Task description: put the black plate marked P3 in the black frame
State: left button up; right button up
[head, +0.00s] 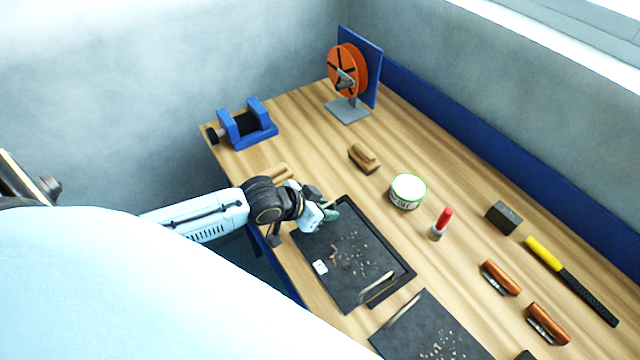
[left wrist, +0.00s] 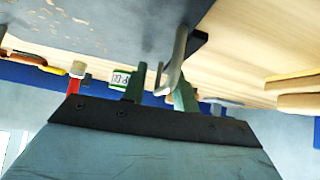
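A black plate (head: 345,275) with a small white label lies over the black frame (head: 402,262); the mark is too small to read. The frame's rim shows along the right side, and I cannot tell whether the plate is seated. The plate has a pale metal handle at its near end, and crumbs lie on it. My left gripper (head: 328,212) is at the plate's far end. In the left wrist view its green fingers (left wrist: 158,92) stand apart with a metal handle (left wrist: 179,58) between them, below the plate's grey surface (left wrist: 90,25). My right gripper is not in view.
A second black plate (head: 430,330) with a handle lies at the near edge. A white-green tin (head: 407,191), a red-capped tube (head: 442,223), a brush (head: 364,157), a black block (head: 503,217) and a yellow-handled file (head: 570,280) lie to the right. A blue vise (head: 245,125) stands behind.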

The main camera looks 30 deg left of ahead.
pick_arm(q)
jog(key=p+v, duration=0.1)
jog(key=v, duration=1.1)
jog(key=shift+f, duration=0.1)
